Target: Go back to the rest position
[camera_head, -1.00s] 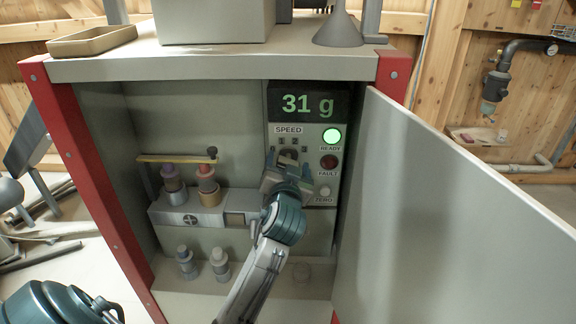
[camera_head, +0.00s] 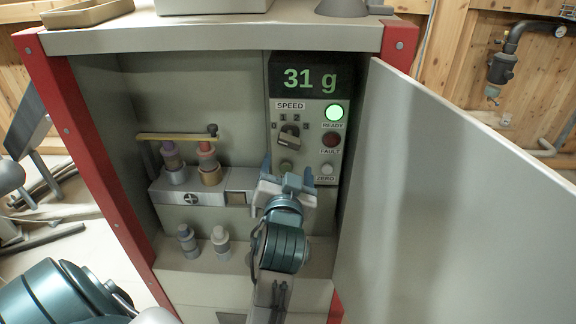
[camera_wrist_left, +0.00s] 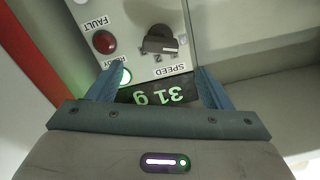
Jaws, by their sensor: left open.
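My left gripper (camera_head: 287,173) is open and empty, in front of the lower part of the control panel, below the speed knob (camera_head: 289,137). The knob is fully visible and clear of the fingers. In the left wrist view the open jaws (camera_wrist_left: 160,85) frame the upside-down display, and the knob (camera_wrist_left: 160,42) shows beyond them. The display (camera_head: 303,77) reads 31 g. The ready lamp (camera_head: 334,113) is lit green, and the fault lamp (camera_head: 331,140) is dark red. My right gripper is out of view.
The cabinet's open door (camera_head: 460,180) stands close on the right. A red post (camera_head: 90,165) edges the left. Inside, capped fittings sit on a grey block (camera_head: 205,194) under a yellow bar (camera_head: 175,137). Two small bottles (camera_head: 220,240) stand below.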

